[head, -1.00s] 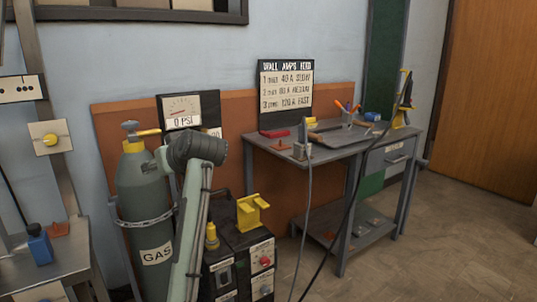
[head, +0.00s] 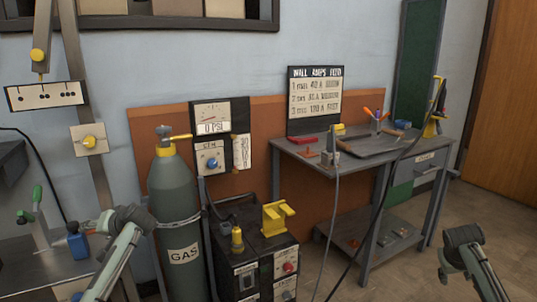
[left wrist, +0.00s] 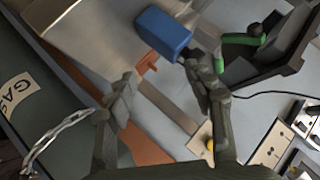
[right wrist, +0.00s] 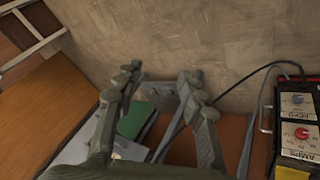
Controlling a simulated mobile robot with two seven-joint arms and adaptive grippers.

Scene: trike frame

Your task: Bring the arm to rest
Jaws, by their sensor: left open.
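My left arm (head: 120,235) shows in the head view at lower left, beside the gas cylinder; I cannot make out its fingers there. In the left wrist view my left gripper (left wrist: 160,95) is open, with nothing held between its fingers. A blue bottle (left wrist: 162,32) is beyond the fingers there. My right arm (head: 466,250) shows at the lower right of the head view, its fingers not visible. In the right wrist view my right gripper (right wrist: 160,82) has its fingers apart and empty, with the floor and bench parts behind them.
A green gas cylinder (head: 178,215) with a chain stands left of a black welder (head: 250,255) with a yellow holder on top. A grey bench (head: 370,150) with tools and hanging cables is at right. A metal table (head: 30,270) with green-handled clamps is at left. Floor is open at far right.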

